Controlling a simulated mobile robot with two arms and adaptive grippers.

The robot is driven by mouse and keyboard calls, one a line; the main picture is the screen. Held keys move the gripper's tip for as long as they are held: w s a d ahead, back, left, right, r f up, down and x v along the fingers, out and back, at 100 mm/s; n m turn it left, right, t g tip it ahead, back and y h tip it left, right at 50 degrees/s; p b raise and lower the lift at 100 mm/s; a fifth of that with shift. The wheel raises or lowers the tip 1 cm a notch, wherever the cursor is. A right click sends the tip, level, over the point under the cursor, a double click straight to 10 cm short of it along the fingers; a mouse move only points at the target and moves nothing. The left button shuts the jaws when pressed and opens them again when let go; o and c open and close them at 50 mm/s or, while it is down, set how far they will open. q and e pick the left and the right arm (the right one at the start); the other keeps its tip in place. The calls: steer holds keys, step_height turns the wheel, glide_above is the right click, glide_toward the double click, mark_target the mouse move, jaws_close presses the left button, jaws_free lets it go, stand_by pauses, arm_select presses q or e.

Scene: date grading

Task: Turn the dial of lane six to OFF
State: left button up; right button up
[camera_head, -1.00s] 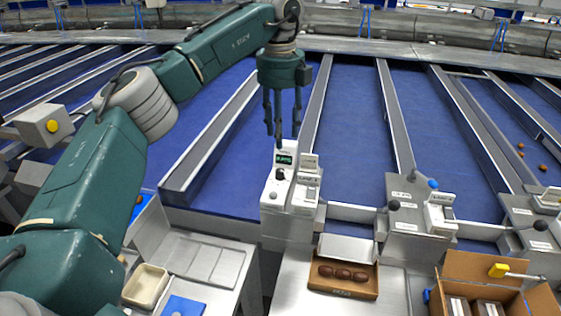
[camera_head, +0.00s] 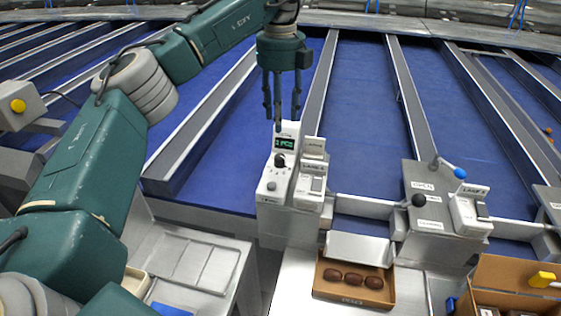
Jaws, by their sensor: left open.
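A white control box (camera_head: 287,165) with a small green-lit display stands at the end of a blue lane in the middle of the view. A black dial (camera_head: 280,160) sits on its front below the display. Its setting is too small to read. My left gripper (camera_head: 281,118) points down with its fingers apart and empty, just above and behind the top of the box. The fingertips overlap the box's top edge in the picture; I cannot tell whether they touch it. My right gripper is not in view.
A lever unit with a black knob (camera_head: 419,200) and a blue knob (camera_head: 460,173) stands to the right. An open carton (camera_head: 325,287) with dates lies in front. Another carton (camera_head: 512,270) is at lower right. Metal dividers separate the blue lanes.

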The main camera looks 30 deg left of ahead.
mark_target(280, 157)
arm_select(q)
step_height(280, 157, down, 11)
steer(key=shift+f+p, duration=0.2)
steer(key=shift+p, duration=1.05)
steer(key=shift+f, duration=0.55)
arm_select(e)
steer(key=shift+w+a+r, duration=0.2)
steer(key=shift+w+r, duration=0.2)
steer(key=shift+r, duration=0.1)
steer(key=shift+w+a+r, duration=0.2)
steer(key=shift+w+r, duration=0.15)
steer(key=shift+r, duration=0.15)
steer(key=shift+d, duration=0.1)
arm_select(q)
jaws_close()
